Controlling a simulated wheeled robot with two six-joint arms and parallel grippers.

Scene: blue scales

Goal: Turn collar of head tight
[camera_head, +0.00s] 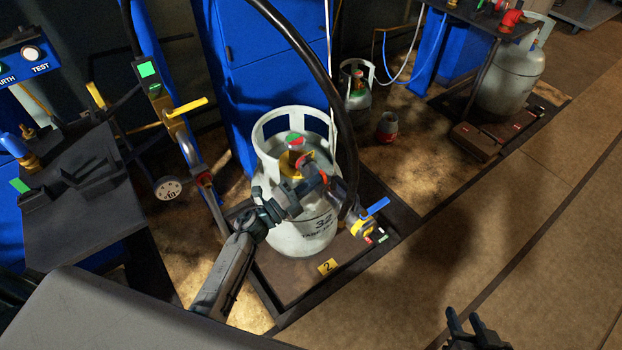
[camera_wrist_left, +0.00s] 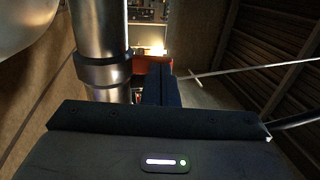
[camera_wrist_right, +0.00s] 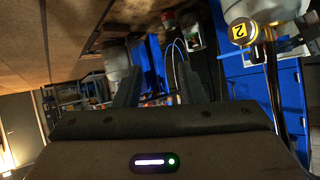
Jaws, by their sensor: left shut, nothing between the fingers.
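A white gas cylinder (camera_head: 282,228) marked 32 stands upright on a dark platform scale. Its top valve (camera_head: 295,140), with a green and red cap, sits inside the open guard ring. A head with a blue lever (camera_head: 371,210) and brass body is at the cylinder's right, by the black hose (camera_head: 338,120); its collar cannot be made out clearly. My left gripper (camera_head: 315,178) is over the cylinder's front, close to a red-orange part (camera_head: 305,162) by the valve; contact is unclear. Its fingers (camera_wrist_left: 155,85) are together and empty. My right gripper (camera_head: 468,322) is open and empty, low at the right.
The scale platform (camera_head: 385,240) has raised dark edges and a yellow tag 2 (camera_head: 327,267). A dark bench (camera_head: 85,200) and a yellow-handled valve stand (camera_head: 185,108) are at the left. Another scale with a grey cylinder (camera_head: 510,80) is at the back right. The floor at right is clear.

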